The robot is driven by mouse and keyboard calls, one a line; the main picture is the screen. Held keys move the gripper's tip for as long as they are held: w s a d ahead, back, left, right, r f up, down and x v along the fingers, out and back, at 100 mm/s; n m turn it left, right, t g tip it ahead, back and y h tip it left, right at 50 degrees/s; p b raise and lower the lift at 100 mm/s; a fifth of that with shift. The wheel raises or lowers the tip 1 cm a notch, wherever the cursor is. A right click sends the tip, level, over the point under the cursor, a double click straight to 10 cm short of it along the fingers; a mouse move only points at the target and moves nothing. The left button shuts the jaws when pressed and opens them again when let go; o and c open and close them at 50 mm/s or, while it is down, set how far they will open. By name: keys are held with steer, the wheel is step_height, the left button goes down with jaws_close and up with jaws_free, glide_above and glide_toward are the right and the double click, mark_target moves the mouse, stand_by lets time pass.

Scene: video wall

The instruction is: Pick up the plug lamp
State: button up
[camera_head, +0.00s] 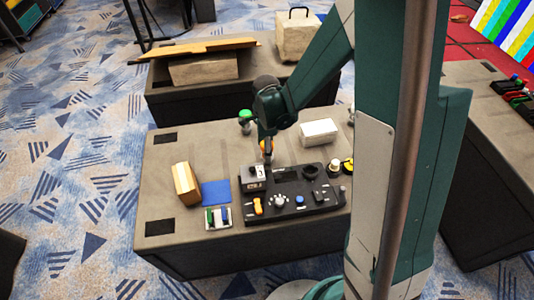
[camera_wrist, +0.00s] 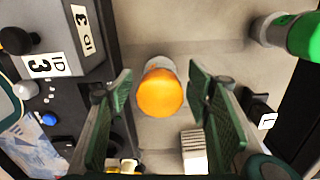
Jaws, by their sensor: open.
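An orange-domed lamp (camera_wrist: 161,92) with a pale base stands on the table in the wrist view; I take it to be the plug lamp. In the head view its orange part (camera_head: 267,147) shows just below my gripper (camera_head: 267,135), partly covered. In the wrist view my gripper (camera_wrist: 160,78) is open, with one green finger on each side of the lamp and visible gaps between. A similar green-domed lamp (camera_head: 245,116) stands behind and left in the head view, and at the top right of the wrist view (camera_wrist: 303,36).
A black control panel (camera_head: 318,205) with knobs and a grey box labelled ID 3 (camera_wrist: 62,38) lies close beside the lamp. A white box (camera_head: 319,131), a cardboard box (camera_head: 186,184) and a blue mat (camera_head: 216,192) also sit on the table (camera_head: 160,212).

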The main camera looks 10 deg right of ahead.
steer(key=shift+f, duration=0.65)
steer(key=c, duration=1)
